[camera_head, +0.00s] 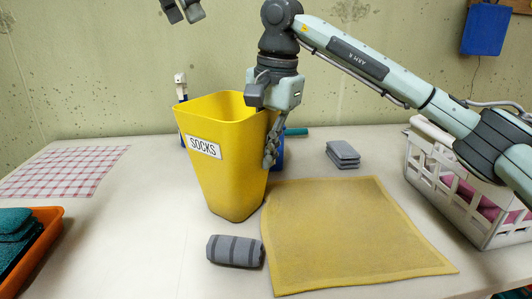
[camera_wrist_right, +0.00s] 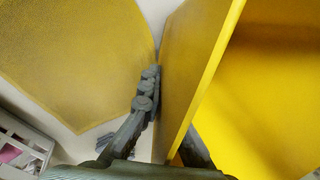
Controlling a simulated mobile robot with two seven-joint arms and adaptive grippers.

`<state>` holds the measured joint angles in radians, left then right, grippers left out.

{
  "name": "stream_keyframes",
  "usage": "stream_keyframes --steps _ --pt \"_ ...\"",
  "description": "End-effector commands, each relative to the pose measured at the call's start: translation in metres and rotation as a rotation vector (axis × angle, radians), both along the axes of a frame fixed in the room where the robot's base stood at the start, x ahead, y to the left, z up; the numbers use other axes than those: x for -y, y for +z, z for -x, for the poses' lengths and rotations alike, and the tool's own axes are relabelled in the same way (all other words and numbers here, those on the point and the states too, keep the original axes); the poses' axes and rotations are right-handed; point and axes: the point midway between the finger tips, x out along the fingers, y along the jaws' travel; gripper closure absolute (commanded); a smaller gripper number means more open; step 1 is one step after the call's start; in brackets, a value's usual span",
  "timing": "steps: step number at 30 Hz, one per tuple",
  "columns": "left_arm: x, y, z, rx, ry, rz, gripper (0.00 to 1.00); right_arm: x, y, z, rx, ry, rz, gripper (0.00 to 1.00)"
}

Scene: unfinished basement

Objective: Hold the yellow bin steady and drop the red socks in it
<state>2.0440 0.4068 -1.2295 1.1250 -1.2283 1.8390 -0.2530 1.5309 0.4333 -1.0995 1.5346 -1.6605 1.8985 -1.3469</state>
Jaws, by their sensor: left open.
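The yellow bin (camera_head: 225,175), labelled SOCKS, stands on the table left of a yellow cloth. My right gripper (camera_head: 268,140) reaches down over the bin's right rim, one finger outside the wall and the other inside. In the right wrist view the bin wall (camera_wrist_right: 192,75) runs between the fingers (camera_wrist_right: 165,105), and the grip looks shut on it; the inner finger is mostly hidden. My left gripper (camera_head: 183,10) is open and empty, high above and left of the bin, partly cut off by the top edge. I see no red socks. The bin's bottom is hidden.
A grey striped roll (camera_head: 235,251) lies in front of the bin. The yellow cloth (camera_head: 350,235) lies flat. Folded grey cloths (camera_head: 342,153) lie behind it. A white basket (camera_head: 440,185) stands right, an orange tray (camera_head: 45,235) left, near a checked cloth (camera_head: 65,170). A bottle (camera_head: 181,87) stands behind.

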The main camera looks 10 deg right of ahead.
Motion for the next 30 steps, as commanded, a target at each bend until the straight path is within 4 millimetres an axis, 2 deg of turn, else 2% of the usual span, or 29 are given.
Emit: stream_keyframes --steps 6,13,23,26,30 --pt "0.0 0.0 0.0 0.0 0.0 0.0 0.04 0.0 0.0 0.0 0.0 0.0 0.0 1.0" --pt "0.0 -0.001 0.0 0.0 0.001 0.0 0.04 0.0 0.0 0.0 0.0 0.0 0.0 0.71" --pt "0.0 0.0 0.0 0.0 0.001 0.0 0.04 0.0 0.003 0.0 0.001 0.0 -0.001 0.71" --pt "0.0 0.0 0.0 0.0 0.001 0.0 0.04 0.001 0.013 0.001 0.003 0.0 -0.002 0.71" --pt "0.0 0.0 0.0 0.0 0.001 0.0 0.04 0.003 0.039 0.003 0.004 0.0 -0.002 0.71"
